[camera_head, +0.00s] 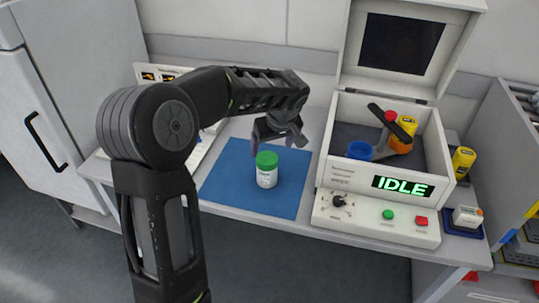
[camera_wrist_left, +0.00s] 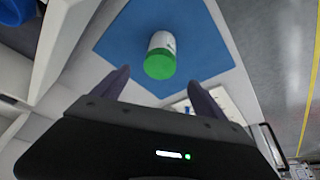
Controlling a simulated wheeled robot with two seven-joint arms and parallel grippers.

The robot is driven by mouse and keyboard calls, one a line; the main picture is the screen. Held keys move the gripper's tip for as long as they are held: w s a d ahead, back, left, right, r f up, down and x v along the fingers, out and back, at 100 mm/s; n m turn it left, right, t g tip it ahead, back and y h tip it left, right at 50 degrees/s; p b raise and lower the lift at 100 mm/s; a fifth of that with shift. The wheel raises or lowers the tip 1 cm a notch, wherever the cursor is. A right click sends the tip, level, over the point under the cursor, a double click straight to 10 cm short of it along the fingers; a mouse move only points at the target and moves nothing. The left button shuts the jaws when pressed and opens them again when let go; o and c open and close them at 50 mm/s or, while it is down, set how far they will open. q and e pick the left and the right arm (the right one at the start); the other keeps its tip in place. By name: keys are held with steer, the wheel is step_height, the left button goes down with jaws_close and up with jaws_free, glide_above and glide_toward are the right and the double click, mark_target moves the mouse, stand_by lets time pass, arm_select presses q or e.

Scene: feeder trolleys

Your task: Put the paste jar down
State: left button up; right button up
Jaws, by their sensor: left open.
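The paste jar (camera_head: 267,170), white with a green lid, stands upright on a blue mat (camera_head: 230,178) on the bench. My left gripper (camera_head: 281,142) is just above and behind the jar in the head view. In the left wrist view the jar (camera_wrist_left: 161,55) stands beyond the two spread fingers of my left gripper (camera_wrist_left: 158,88), lid toward me and apart from them. The left gripper is open and empty. My right gripper is not in view.
Right of the mat stands an open white machine (camera_head: 335,160) with a raised lid, an IDLE display (camera_head: 403,187) and several containers inside. A yellow container (camera_head: 463,162) and a small white box (camera_head: 467,217) stand to its right. A white cabinet (camera_head: 30,120) is at far left.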

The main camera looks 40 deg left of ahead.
arm_select(q)
steer(key=shift+v, duration=0.75)
